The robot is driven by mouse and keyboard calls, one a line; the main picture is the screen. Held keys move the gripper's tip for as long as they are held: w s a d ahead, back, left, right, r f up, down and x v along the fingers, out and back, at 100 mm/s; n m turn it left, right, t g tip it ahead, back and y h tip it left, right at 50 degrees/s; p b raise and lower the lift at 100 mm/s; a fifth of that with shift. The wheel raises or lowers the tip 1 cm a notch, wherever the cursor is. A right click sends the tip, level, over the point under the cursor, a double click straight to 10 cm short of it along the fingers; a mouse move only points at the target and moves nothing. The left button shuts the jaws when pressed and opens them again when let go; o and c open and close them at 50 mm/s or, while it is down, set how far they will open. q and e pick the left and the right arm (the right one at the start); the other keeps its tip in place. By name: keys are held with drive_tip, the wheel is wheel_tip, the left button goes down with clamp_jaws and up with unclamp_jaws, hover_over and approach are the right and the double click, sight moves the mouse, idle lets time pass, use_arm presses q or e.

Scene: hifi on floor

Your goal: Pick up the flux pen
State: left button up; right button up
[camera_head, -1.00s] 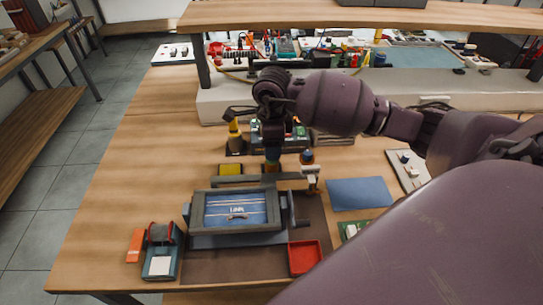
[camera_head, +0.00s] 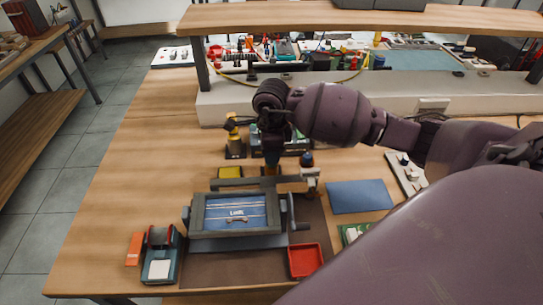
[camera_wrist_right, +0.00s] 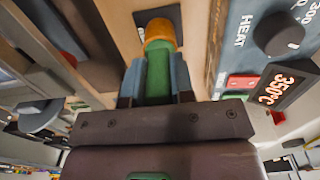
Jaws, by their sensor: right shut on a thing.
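The flux pen (camera_wrist_right: 158,72) has a green body and an orange end. In the right wrist view it lies between the two fingers of my right gripper (camera_wrist_right: 157,84), which is shut on it. The orange end points away from the gripper toward a dark square patch on the wooden top; I cannot tell whether it touches. In the head view my right gripper (camera_head: 271,158) points down behind the framed fixture, and a bit of the orange end (camera_head: 270,171) shows below it. My left gripper is not in view.
A framed fixture (camera_head: 197,222) with a crank stands in front on a dark mat, beside a red tray (camera_head: 305,260). A heat station (camera_wrist_right: 285,50) is close at right in the wrist view. A blue pad (camera_head: 360,196) lies right. The bench's left part is clear.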

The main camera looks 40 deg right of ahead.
use_arm(q)
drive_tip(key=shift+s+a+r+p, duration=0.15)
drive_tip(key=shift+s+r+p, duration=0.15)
drive_tip(key=shift+p, duration=0.3)
use_arm(e)
wheel_tip(320, 180, up, 20)
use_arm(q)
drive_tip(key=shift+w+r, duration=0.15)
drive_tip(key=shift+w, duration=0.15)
